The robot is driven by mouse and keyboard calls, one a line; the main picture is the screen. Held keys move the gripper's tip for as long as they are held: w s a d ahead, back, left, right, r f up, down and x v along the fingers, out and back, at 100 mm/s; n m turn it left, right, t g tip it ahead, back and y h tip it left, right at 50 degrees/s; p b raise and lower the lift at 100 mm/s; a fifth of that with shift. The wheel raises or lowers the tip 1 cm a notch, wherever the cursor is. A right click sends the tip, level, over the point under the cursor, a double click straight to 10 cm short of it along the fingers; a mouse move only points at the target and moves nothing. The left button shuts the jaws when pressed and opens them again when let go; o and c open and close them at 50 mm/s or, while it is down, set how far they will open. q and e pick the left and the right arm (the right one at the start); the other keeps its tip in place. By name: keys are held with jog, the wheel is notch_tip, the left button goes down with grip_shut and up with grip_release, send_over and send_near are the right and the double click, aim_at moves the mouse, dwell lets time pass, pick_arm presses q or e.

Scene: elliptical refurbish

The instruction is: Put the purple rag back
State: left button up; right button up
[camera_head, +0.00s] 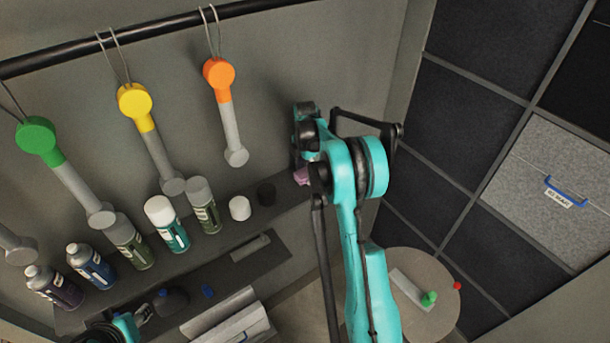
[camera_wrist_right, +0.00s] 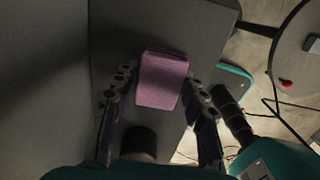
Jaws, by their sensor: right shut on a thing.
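The purple rag (camera_wrist_right: 162,80) is a small folded, textured block held between the fingers of my right gripper (camera_wrist_right: 160,88) in the right wrist view. In the head view only a bit of the rag (camera_head: 301,176) shows beside my right gripper (camera_head: 306,172), whose fingers are mostly hidden behind the teal arm. The rag is at the right end of the grey wall shelf (camera_head: 222,212). Whether it touches the shelf I cannot tell. My left gripper does not show clearly in either view.
Handled tools (camera_head: 219,75) hang from a rail above. A round table (camera_head: 440,280) is at lower right. The shelf's right end looks clear.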

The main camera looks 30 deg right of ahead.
jog(key=shift+f, duration=0.7)
jog(key=o, duration=1.1)
jog(key=shift+f, duration=0.1)
